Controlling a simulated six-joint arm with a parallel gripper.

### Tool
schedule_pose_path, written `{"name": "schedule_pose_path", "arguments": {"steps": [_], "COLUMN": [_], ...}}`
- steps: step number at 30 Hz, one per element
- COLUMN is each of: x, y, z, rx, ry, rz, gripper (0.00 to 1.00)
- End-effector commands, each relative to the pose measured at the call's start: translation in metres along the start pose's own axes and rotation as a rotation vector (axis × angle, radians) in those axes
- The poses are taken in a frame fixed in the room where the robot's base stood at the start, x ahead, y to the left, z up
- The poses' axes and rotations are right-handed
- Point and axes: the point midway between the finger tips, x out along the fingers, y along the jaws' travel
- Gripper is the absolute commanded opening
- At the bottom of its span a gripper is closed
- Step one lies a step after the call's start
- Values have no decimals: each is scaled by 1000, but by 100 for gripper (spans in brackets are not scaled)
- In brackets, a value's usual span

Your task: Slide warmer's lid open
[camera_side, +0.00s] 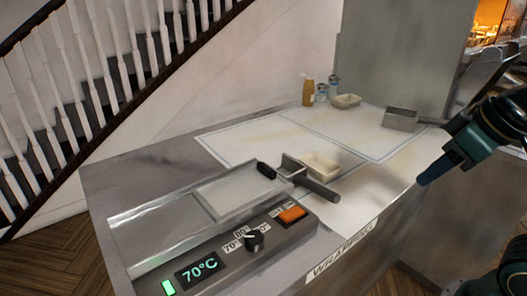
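The warmer (150,228) is set into the metal counter at the left. Its pale, flat lid panel (238,192) lies level between metal rails. A dark-ended bar handle (318,189) stands at the panel's right end; I cannot tell exactly how it joins the lid. Whether any of the warmer's opening is uncovered is unclear. My gripper (426,180) is at the right, apart from the handle and pointing down-left beside the counter's right side. Its fingers are seen edge-on, so their opening cannot be judged. Nothing shows held in it.
A control panel (218,262) with a 70°C display, dial and orange switch is at the front. A pale tray (322,164) sits behind the handle. The right counter area is clear.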

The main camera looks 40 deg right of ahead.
Motion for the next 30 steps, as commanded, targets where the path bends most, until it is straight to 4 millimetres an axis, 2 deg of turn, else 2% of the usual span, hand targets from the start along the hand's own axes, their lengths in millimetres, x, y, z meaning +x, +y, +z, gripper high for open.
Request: {"name": "schedule_pose_path", "arguments": {"steps": [5, 17, 23, 30], "x": [-5, -5, 6, 28], "y": [-3, -15, -24, -37], "z": [-26, -114, -158, -205], "rx": [0, 2, 3, 4], "ry": [-32, -144, -201, -269], "rz": [-5, -16, -19, -19], "gripper": [38, 38, 38, 38]}}
